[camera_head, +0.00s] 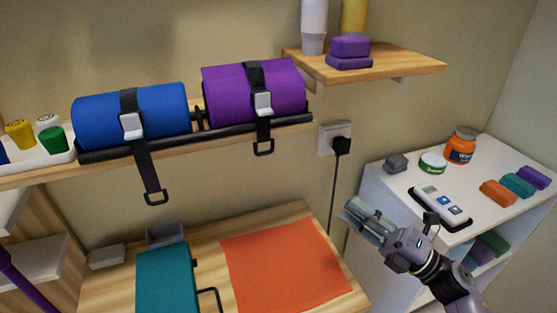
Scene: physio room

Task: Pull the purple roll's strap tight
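The purple roll (225,92) lies on a black rack on the wall shelf, at upper centre. Its black strap (257,78) runs over the roll, through a light buckle (263,101), and its tail ends below the shelf edge in a black ring (263,149). The tail is short. My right gripper (355,215) is at lower right, below and to the right of the ring and clear of it. Nothing shows in its fingers; from this angle I cannot tell whether they are apart. My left gripper is not in view.
A blue roll (88,121) with a longer strap tail (149,172) sits left of the purple roll. A plug (341,146) and cable hang right of the ring. A white cabinet (375,189) stands right, a wooden table (213,284) below. A small shelf (410,66) juts out at upper right.

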